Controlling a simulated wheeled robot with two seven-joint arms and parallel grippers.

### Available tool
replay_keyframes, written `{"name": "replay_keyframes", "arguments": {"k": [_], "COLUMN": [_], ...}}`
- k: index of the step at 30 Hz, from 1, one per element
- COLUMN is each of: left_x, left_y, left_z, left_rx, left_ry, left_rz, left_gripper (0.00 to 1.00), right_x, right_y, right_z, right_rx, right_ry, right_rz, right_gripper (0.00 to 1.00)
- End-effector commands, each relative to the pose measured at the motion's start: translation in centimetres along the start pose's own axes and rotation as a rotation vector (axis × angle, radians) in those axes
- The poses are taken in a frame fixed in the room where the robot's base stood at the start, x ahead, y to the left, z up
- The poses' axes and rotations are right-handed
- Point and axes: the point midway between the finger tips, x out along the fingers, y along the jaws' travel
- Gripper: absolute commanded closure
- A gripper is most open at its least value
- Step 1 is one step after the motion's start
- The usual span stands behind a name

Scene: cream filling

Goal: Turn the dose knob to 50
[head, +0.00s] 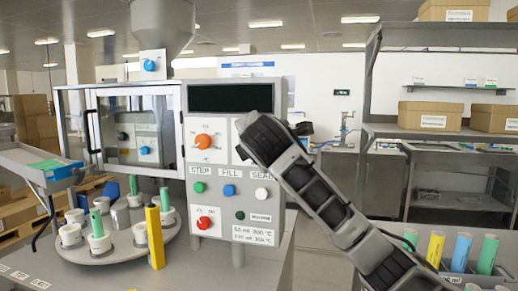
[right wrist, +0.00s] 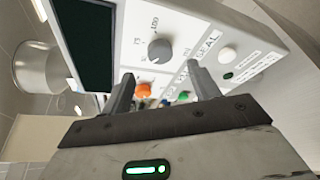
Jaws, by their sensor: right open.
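A grey round knob (right wrist: 158,50) with a printed scale and an "ml" mark shows on the machine's panel in the right wrist view. My right gripper (right wrist: 160,71) is open, its two fingers apart and nothing between them. The fingers point at the panel, and the knob appears ahead between the fingertips; I cannot tell the exact distance. The knob's set value is too small to read for sure. In the head view my right arm covers this knob and the panel's upper right part. An orange knob (head: 203,141) sits left of the arm. My left gripper is not in view.
The panel has a dark display (head: 231,97), a red knob (head: 204,223) and green, blue (head: 229,190) and white (head: 261,194) buttons. A round table (head: 105,250) with white cups and green tubes stands left. A yellow block (head: 155,237) stands at its edge.

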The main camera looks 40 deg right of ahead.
Motion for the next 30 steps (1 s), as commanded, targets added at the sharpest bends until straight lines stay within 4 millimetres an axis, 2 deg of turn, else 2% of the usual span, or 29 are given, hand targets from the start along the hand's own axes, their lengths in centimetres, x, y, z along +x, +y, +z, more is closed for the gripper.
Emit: {"name": "replay_keyframes", "arguments": {"k": [1,6,12,18,30], "left_x": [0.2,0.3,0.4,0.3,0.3], "left_y": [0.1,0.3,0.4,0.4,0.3], "left_z": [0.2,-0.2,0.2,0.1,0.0], "left_rx": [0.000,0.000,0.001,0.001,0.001], "left_ry": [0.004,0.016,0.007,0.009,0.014], "left_rz": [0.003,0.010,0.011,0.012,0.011], "left_gripper": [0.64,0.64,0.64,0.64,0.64], "right_x": [-1.3,-5.2,-8.0,-8.9,-8.9], "right_y": [-0.1,0.0,0.0,0.0,0.0], "right_z": [-0.1,-0.1,0.0,0.0,0.0], "right_rx": [0.000,0.000,-0.001,-0.002,-0.001], "right_ry": [0.000,0.000,0.000,0.000,0.000], "right_rz": [0.006,0.006,0.002,0.000,-0.001], "right_gripper": [0.39,0.39,0.39,0.39,0.39]}}
